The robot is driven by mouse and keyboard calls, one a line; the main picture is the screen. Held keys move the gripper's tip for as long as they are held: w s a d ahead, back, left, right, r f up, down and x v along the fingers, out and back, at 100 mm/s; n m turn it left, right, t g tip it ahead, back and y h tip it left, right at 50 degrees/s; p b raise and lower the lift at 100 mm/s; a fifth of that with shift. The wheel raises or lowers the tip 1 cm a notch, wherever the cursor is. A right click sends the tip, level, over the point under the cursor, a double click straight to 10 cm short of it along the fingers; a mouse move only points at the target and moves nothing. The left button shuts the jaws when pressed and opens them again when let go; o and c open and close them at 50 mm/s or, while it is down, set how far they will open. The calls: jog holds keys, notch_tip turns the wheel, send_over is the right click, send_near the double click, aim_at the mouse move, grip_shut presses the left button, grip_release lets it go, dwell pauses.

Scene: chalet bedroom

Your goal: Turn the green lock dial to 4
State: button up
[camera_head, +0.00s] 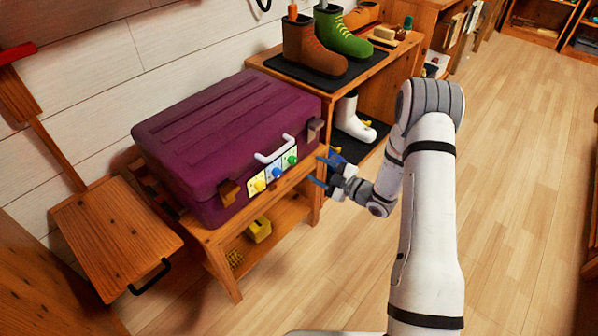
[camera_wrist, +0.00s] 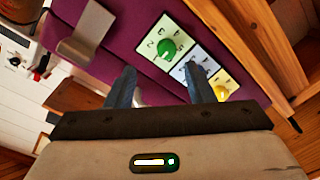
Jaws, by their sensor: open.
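The purple suitcase (camera_head: 225,135) lies on a low wooden bench, with dials along its front face. The green lock dial (camera_head: 292,160) is the rightmost, beside a blue dial (camera_head: 276,172) and a yellow dial (camera_head: 260,186). My gripper (camera_head: 318,171) is open and empty, in front of the suitcase and right of the green dial. In the wrist view its blue fingers (camera_wrist: 160,84) point toward the dials, with the green dial beyond their tips, apart from them.
A white handle (camera_head: 274,149) sticks out above the dials, and a metal latch (camera_head: 314,130) is to their right. A shelf (camera_head: 385,65) with boots stands behind at the right. A yellow object (camera_head: 259,229) lies on the bench's lower shelf. The floor at right is clear.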

aim_at(295, 162)
jog(key=shift+y, duration=0.3)
jog(key=x, duration=0.2)
jog(key=b+x, duration=0.1)
jog(key=x, duration=0.2)
jog(key=f+x, duration=0.1)
jog(key=x, duration=0.1)
jog(key=shift+s+a, duration=0.1)
jog(key=shift+a, duration=0.4)
jog(key=c, duration=1)
